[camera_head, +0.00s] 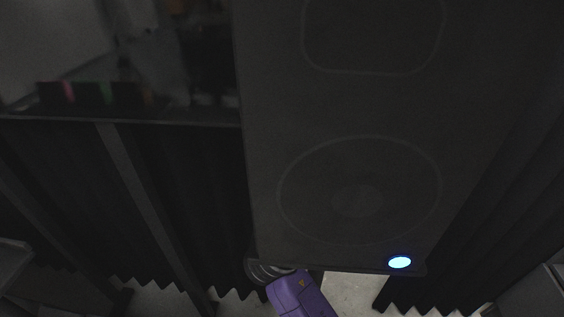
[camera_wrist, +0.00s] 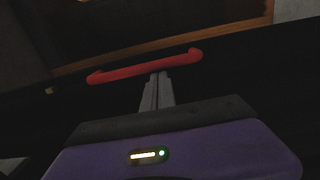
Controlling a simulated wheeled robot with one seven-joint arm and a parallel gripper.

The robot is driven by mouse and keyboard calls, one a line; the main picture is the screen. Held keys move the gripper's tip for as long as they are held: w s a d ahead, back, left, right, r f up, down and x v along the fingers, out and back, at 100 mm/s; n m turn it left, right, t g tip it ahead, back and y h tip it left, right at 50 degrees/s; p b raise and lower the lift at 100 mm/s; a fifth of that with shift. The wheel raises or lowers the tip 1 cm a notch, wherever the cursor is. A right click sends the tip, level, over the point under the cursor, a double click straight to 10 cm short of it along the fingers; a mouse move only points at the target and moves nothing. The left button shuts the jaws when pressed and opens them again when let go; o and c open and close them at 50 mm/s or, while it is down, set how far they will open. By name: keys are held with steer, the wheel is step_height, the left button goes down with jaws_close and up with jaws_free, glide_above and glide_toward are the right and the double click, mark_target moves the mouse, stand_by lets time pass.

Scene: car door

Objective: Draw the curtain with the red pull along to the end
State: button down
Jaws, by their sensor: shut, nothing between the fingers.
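The red pull (camera_wrist: 145,66) is a red bar with bent ends, in the upper middle of the wrist view, tilted with its right end higher. My gripper (camera_wrist: 157,76) is shut and empty. Its grey fingertips reach up to the pull's lower edge near the middle. I cannot tell whether they touch it. The pull is hidden in the head view, where only a purple part of my arm shows at the bottom. Dark pleated curtains hang at the left (camera_head: 190,210) and right (camera_head: 470,220) of the head view; I cannot tell which one bears the pull.
A brown wooden edge (camera_wrist: 210,36) runs behind the pull in the wrist view. In the head view, a dark ledge (camera_head: 170,123) with small coloured items (camera_head: 90,94) stands above the left curtain. Pale floor (camera_head: 350,295) shows at the bottom. The scene is very dark.

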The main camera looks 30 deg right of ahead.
steer(key=shift+w+a, duration=0.1)
stand_by(0.3)
steer(key=w+a+b, duration=0.7)
steer(key=w+a, duration=0.3)
steer(key=a, duration=0.5)
steer(key=v, duration=0.9)
steer(key=s+d+f+n+y+p, duration=0.1)
steer(key=s+d+f+y, duration=0.15)
steer(key=f, duration=0.45)
steer(key=s+d+f+n+y+p, duration=0.1)
steer(key=s+d+f+y, duration=0.2)
steer(key=f, duration=0.4)
steer(key=s+d+f+y+p, duration=0.1)
steer(key=s+f+y, duration=0.1)
steer(key=s+f, duration=0.2)
steer(key=s+d+f+m+y+p, duration=0.1)
steer(key=s+f, duration=0.3)
steer(key=s, duration=0.6)
steer(key=shift+y, duration=0.65)
